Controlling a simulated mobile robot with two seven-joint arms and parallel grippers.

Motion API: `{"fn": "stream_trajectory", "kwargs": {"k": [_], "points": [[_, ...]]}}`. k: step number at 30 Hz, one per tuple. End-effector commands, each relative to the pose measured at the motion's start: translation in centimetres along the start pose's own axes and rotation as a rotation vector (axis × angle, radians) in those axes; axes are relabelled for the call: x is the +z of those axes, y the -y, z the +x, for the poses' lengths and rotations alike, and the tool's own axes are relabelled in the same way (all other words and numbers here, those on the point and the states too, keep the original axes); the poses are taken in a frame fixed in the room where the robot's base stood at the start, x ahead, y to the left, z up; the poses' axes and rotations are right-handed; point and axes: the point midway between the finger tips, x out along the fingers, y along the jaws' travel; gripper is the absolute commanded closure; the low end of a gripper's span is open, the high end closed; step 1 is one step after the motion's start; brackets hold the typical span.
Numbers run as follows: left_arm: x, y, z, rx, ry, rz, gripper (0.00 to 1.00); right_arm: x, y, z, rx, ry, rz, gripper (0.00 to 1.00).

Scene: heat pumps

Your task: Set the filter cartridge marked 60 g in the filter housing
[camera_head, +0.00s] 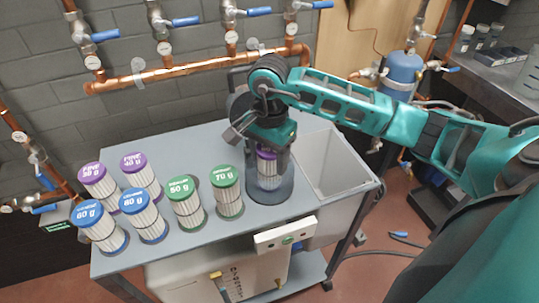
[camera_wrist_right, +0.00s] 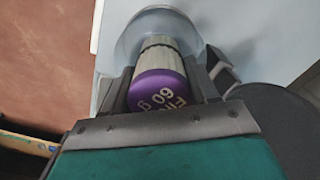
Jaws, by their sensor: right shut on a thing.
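My right gripper (camera_head: 268,150) is shut on a purple-capped filter cartridge (camera_head: 267,170). In the right wrist view its cap (camera_wrist_right: 158,92) reads 60 g, and the fingers (camera_wrist_right: 160,85) are on either side of it. The clear, round filter housing (camera_head: 285,190) stands on the cart top. The white pleated body of the cartridge points down into the housing and shows through its wall. I cannot tell whether its lower end touches the bottom. A blue-capped cartridge (camera_head: 89,220), which also seems to read 60 g, stands at the front left. My left gripper is not in view.
Several other cartridges stand left of the housing, including a green one marked 70 g (camera_head: 226,195) and a purple one marked 40 g (camera_head: 140,175). An open grey bin (camera_head: 357,192) is right of the housing. Copper pipes (camera_head: 190,68) run along the wall behind.

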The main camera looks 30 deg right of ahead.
Motion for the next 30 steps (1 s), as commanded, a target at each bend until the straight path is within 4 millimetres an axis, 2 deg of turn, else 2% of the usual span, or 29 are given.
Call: {"fn": "stream_trajectory", "kwargs": {"k": [1,9,19,23,30], "points": [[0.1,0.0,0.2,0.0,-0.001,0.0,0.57,0.0,0.0,0.2,0.0,-0.001,0.0,0.41],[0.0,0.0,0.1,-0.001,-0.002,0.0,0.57,0.0,0.0,0.1,0.0,0.0,0.0,0.16],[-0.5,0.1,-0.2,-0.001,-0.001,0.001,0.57,0.0,0.0,-0.5,0.0,0.001,0.0,0.16],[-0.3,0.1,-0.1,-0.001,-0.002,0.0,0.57,-0.1,0.1,-2.5,-0.006,-0.002,-0.001,0.16],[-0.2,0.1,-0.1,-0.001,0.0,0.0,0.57,-0.1,0.1,-7.8,-0.006,-0.003,0.0,0.16]]}}
